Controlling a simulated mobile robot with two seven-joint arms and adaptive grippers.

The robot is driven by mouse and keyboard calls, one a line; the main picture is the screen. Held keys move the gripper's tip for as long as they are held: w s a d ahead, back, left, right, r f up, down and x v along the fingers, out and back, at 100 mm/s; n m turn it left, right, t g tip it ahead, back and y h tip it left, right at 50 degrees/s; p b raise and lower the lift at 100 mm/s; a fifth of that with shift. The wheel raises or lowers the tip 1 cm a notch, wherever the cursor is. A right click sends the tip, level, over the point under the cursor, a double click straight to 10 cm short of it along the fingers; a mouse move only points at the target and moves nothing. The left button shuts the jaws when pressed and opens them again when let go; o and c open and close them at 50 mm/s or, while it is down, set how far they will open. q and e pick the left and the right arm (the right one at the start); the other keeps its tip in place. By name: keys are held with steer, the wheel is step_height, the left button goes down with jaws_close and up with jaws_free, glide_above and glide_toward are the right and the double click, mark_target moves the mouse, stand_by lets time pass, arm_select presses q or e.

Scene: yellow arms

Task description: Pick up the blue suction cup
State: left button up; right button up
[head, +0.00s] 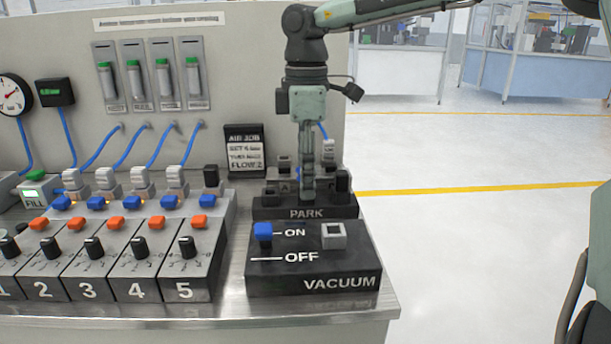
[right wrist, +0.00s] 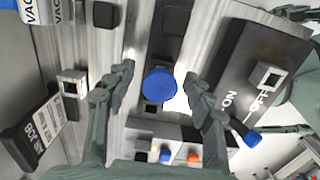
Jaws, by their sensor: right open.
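The blue suction cup (right wrist: 160,84) shows as a round blue disc in the right wrist view, between the two spread fingers of my right gripper (right wrist: 161,80). Gaps show between the cup and both fingers. In the head view my right gripper (head: 307,193) points straight down over the black PARK stand (head: 335,211) and hides the cup there. How far the fingertips are above or below the cup is hard to tell. My left gripper is not seen.
The black VACUUM box (head: 315,270) with a blue ON/OFF switch (head: 263,232) stands in front of the stand. A row of numbered valve boxes (head: 140,262) and a small black sign (head: 245,150) are to the left. The bench edge and open floor lie right.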

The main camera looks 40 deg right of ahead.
steer(key=shift+f, duration=0.45)
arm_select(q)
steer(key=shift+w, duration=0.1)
arm_select(e)
steer(key=c, duration=1)
steer(key=shift+o, duration=0.2)
steer(key=shift+r, duration=0.15)
step_height(320, 180, up, 4)
steer(key=shift+w+a+r+b, duration=0.1)
steer(key=shift+w+b, duration=0.05)
steer(key=shift+b, duration=0.2)
steer(key=w+a+r, duration=0.1)
steer(key=a, duration=0.1)
steer(key=w+a+r, duration=0.1)
steer(key=w, duration=0.1)
steer(key=w+a+r, duration=0.1)
steer(key=a+r, duration=0.1)
steer(key=shift+w+a, duration=0.3)
steer(key=shift+w, duration=0.1)
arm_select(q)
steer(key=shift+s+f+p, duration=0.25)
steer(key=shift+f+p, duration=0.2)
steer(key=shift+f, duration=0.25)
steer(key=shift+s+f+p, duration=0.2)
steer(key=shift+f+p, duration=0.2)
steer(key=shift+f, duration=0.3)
arm_select(e)
steer(key=shift+w+a+r, duration=1.25)
steer(key=shift+w+a, duration=0.15)
steer(key=shift+a, duration=0.05)
